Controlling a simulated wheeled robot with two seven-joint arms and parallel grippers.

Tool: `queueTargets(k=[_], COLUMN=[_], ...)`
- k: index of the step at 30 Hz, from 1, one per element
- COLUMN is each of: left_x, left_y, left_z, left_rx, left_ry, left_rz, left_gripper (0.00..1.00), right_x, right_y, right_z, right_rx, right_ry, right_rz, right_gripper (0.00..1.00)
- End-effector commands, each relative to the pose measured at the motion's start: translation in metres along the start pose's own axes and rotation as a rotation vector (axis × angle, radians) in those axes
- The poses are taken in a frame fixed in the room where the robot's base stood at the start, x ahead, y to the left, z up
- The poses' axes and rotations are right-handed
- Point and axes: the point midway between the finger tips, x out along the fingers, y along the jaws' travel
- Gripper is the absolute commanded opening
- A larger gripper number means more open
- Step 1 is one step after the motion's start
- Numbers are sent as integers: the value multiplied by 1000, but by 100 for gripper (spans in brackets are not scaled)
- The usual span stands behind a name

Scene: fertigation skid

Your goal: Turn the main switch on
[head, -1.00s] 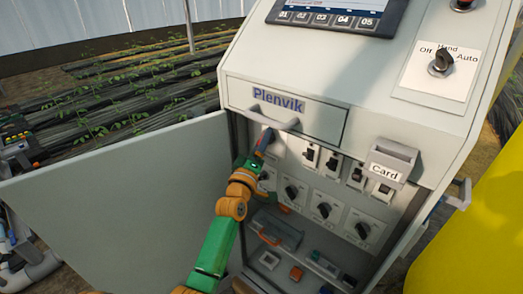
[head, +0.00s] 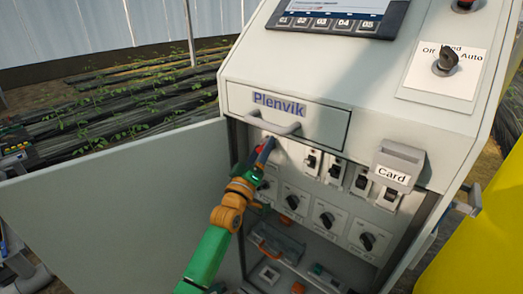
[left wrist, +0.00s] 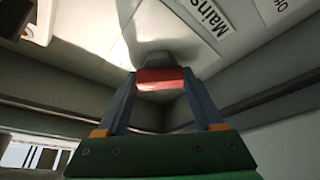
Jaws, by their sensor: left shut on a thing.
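The main switch (left wrist: 160,78) has a red handle on a grey body, beside a label reading "Mains" (left wrist: 208,15) in the left wrist view. My left gripper (left wrist: 160,77) has its two fingers on either side of the red handle and is shut on it. In the head view my left gripper (head: 265,151) reaches into the top left of the open cabinet, below the drawer handle, and a bit of the red switch (head: 260,147) shows beside the fingers. The switch's position marks cannot be read. My right gripper is not in view.
Breakers (head: 312,162) and black rotary knobs (head: 327,219) line the panel to the right. The drawer handle (head: 275,124) is just above my gripper. The open cabinet door (head: 120,215) stands left of my arm. A card holder (head: 398,165) juts out at right.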

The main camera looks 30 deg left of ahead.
Motion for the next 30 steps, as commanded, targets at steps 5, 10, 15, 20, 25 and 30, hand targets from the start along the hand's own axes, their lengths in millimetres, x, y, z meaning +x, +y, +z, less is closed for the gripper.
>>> queueTargets(k=[5, 10, 15, 20, 25, 30], left_x=[1, 0, -3, -34, -64, -70], left_y=[2, 1, 0, 0, 0, 1], left_z=[-3, -2, -1, 0, 0, -1], left_rx=[2, 1, 0, 1, 2, 2], left_ry=[8, 4, 2, 1, 2, 4], left_rz=[6, 3, 1, 1, 1, 3], left_gripper=[92, 98, 98, 98, 98, 98], right_x=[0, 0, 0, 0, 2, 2], right_y=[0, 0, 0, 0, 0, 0], right_z=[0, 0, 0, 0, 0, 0], right_rx=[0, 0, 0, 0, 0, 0], right_ry=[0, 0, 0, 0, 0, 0], right_rz=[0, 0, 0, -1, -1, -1], right_gripper=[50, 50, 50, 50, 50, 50])
